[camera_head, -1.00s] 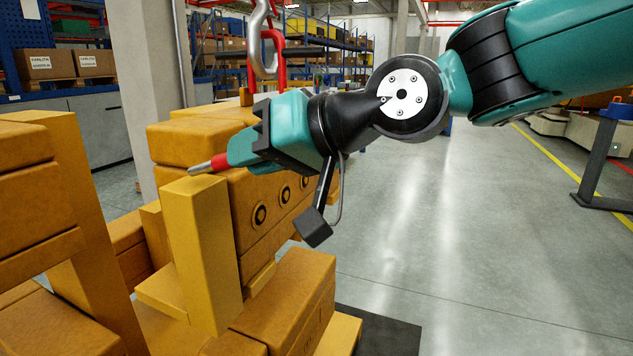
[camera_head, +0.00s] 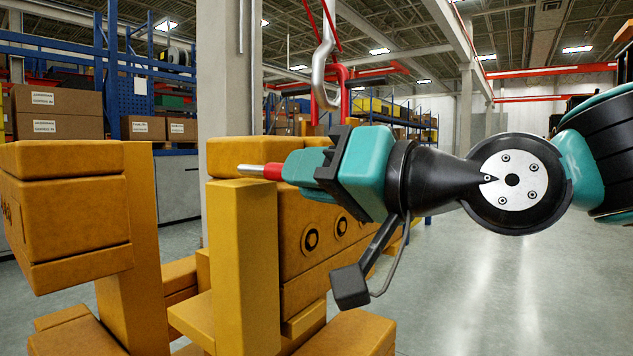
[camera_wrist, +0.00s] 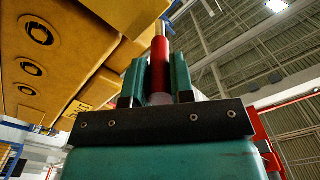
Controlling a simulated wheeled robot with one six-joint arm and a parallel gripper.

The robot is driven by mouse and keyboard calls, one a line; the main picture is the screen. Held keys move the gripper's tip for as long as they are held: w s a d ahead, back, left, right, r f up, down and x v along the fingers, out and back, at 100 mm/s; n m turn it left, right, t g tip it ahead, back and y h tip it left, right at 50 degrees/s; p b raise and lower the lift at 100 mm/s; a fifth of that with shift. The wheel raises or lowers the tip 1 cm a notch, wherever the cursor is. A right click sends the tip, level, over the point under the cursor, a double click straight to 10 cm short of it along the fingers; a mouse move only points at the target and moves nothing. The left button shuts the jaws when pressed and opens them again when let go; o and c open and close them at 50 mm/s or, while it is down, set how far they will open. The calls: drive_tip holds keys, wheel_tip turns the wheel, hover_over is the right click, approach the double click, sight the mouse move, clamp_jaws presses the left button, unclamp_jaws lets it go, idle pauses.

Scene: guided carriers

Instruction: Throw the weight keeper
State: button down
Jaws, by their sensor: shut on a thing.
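My gripper (camera_head: 282,172) is shut on a red-sleeved rod (camera_head: 262,171) with a bare metal tip, probably the weight keeper's handle. In the head view the rod lies almost level and points left, over the top of a yellow upright post (camera_head: 245,255). I cannot tell whether its tip touches anything. In the wrist view two teal fingers (camera_wrist: 157,80) flank the red sleeve (camera_wrist: 160,65), and the brassy tip (camera_wrist: 160,30) points away from me beside yellow blocks. Where the rod is fixed, if anywhere, is hidden.
Stacked yellow weight blocks (camera_head: 325,255) with round dark sockets stand behind the gripper, and another yellow stack (camera_head: 65,210) stands at left. A metal hook (camera_head: 322,70) with red parts hangs above. A concrete column (camera_head: 225,75) stands behind. The floor (camera_head: 510,300) at right is open.

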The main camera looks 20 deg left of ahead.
drive_tip(key=c, duration=1)
unclamp_jaws()
drive_tip(key=shift+a, duration=0.1)
drive_tip(key=shift+d, duration=0.2)
drive_tip(key=b+v, duration=0.1)
drive_tip(key=v, duration=1.6)
drive_tip(key=shift+s, duration=0.1)
